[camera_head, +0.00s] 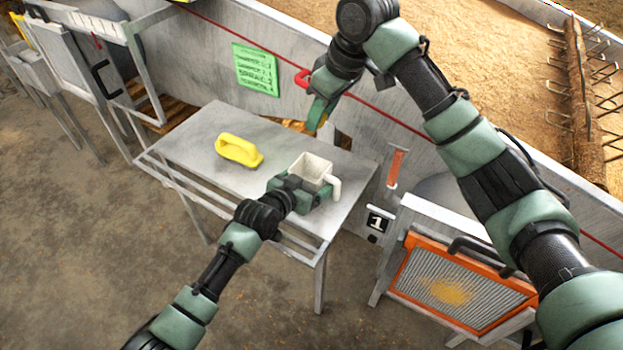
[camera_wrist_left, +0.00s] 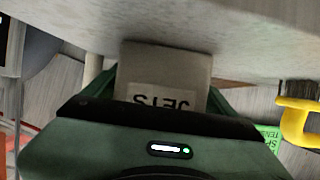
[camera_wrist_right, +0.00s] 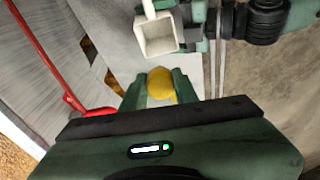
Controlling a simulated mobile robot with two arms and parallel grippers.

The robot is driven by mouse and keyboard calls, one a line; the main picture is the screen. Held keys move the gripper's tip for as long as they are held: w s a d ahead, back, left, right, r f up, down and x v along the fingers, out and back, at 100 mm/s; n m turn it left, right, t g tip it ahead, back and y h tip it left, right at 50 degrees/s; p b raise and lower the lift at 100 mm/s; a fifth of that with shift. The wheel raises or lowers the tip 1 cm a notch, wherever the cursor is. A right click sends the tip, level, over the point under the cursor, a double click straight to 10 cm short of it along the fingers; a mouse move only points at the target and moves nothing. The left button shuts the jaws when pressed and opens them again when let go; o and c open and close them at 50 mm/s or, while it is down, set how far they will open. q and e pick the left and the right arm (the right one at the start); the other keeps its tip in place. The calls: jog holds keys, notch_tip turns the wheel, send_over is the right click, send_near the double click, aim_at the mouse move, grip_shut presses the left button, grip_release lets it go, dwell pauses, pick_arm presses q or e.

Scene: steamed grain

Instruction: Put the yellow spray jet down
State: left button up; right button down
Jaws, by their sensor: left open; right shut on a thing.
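The yellow spray jet (camera_wrist_right: 161,86) is a rounded yellow piece between the fingers of my right gripper (camera_head: 319,118), which is shut on it. In the head view the gripper mostly hides it. The gripper is above the back of the grey metal table (camera_head: 200,125). A white cup (camera_head: 312,168) with a handle stands near the table's front right; its label reads JETS in the left wrist view (camera_wrist_left: 165,75). My left gripper (camera_head: 303,190) is open with its fingers around the cup. In the right wrist view the cup (camera_wrist_right: 158,38) looks empty, just beyond the jet.
A yellow-handled brush (camera_head: 239,150) lies on the table left of the cup. A red handle (camera_head: 302,78) is on the wall near my right gripper. A green note (camera_head: 255,69) hangs on the wall. An orange-framed screen (camera_head: 462,285) stands at the right. The table's left end is clear.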

pick_arm(q)
jog(key=c, duration=1.2)
pick_arm(e)
jog(key=shift+s+d+g+h, duration=0.4)
jog(key=shift+g+h, duration=0.3)
jog(key=shift+h, duration=0.2)
jog(key=d+h, duration=0.1)
jog(key=g, duration=0.1)
send_over(329, 176)
notch_tip(329, 176, down, 10)
jog(key=shift+r, duration=0.15)
jog(key=c, duration=1.1)
grip_release()
